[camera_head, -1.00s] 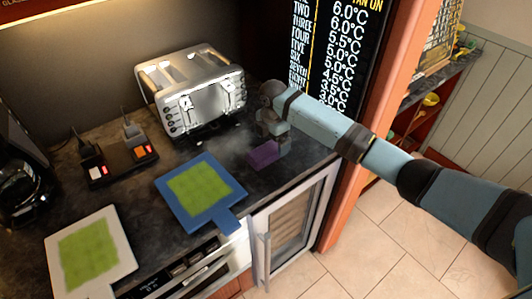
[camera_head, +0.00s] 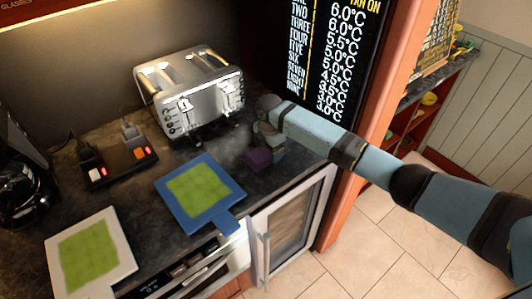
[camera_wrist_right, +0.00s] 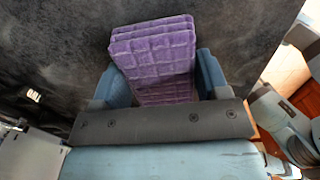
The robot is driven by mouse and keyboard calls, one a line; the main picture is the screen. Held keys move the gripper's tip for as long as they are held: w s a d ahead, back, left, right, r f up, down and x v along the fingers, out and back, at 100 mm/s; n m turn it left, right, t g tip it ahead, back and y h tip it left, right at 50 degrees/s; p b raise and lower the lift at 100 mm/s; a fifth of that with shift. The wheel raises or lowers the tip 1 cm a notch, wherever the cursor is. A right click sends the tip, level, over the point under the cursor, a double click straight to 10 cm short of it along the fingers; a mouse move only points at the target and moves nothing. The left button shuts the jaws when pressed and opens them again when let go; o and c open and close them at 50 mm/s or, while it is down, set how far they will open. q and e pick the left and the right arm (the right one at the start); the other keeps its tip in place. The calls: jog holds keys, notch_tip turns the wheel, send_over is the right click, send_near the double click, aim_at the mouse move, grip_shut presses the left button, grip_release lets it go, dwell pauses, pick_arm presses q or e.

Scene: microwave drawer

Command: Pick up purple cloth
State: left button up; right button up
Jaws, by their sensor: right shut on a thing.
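The purple cloth (camera_head: 259,158) is a small folded piece with a grid texture, at the right end of the dark counter in the head view. It also shows in the right wrist view (camera_wrist_right: 155,52), with its folded layers facing the camera. My right gripper (camera_head: 268,148) is shut on the cloth, one blue finger on each side of it. In the right wrist view the gripper (camera_wrist_right: 158,85) hides the cloth's near end. I cannot tell whether the cloth touches the counter. My left gripper is not in view.
A silver toaster (camera_head: 190,88) stands behind and left of the cloth. A blue board (camera_head: 222,222) with a green cloth and a white board (camera_head: 122,248) with another lie on the counter. A black switch box (camera_head: 120,163) sits at left. A lettered board rises behind my right arm.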

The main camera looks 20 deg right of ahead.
notch_tip(320, 180, up, 20)
jog(key=b, duration=0.1)
dwell(0.5)
